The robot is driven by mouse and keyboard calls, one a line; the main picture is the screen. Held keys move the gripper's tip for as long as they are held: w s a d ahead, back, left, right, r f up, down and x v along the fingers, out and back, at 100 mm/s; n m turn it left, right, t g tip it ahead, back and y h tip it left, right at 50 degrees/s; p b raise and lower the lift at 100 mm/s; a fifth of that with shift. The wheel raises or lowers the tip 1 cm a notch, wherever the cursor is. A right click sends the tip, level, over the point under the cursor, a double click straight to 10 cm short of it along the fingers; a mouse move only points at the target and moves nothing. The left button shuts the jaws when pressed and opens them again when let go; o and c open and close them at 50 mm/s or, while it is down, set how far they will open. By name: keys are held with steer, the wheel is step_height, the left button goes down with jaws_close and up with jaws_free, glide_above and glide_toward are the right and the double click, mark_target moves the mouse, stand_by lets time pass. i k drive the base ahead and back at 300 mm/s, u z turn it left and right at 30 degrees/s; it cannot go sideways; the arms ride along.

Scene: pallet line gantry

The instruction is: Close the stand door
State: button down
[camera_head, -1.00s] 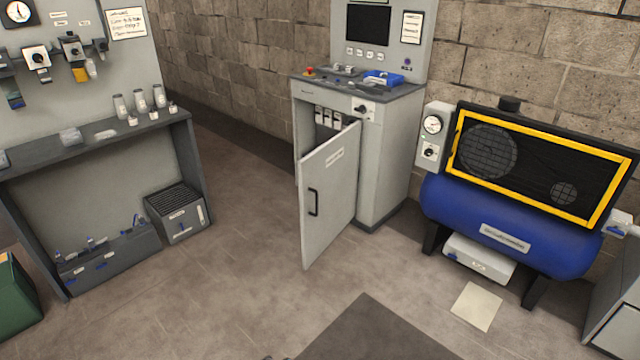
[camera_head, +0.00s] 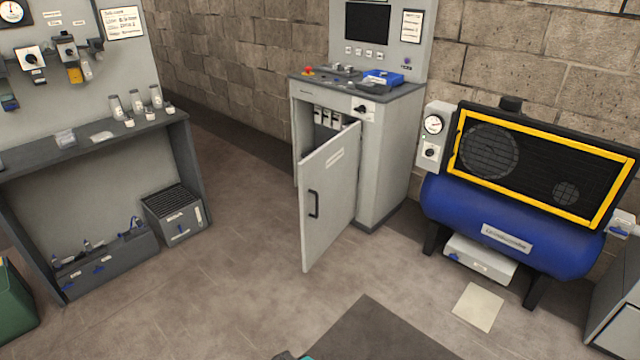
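The stand (camera_head: 388,165) is a grey cabinet with a sloped control top and a screen panel, against the brick wall at the upper middle. Its light grey door (camera_head: 333,200) stands wide open, swung out toward me. A black handle (camera_head: 313,204) is on the door's outer face, near its free left edge. Behind the door, part of the dark opening shows several pale switch units (camera_head: 326,118). My gripper is not clearly in view; only a small dark and teal piece, probably of my arm, shows at the bottom edge.
A blue compressor tank (camera_head: 500,232) with a yellow-framed guard stands to the right. A dark mat (camera_head: 375,335) lies in front. The floor before the door is clear.

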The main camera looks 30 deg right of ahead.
mark_target(328, 176)
steer(key=i, duration=0.95)
steer(key=u, duration=0.05)
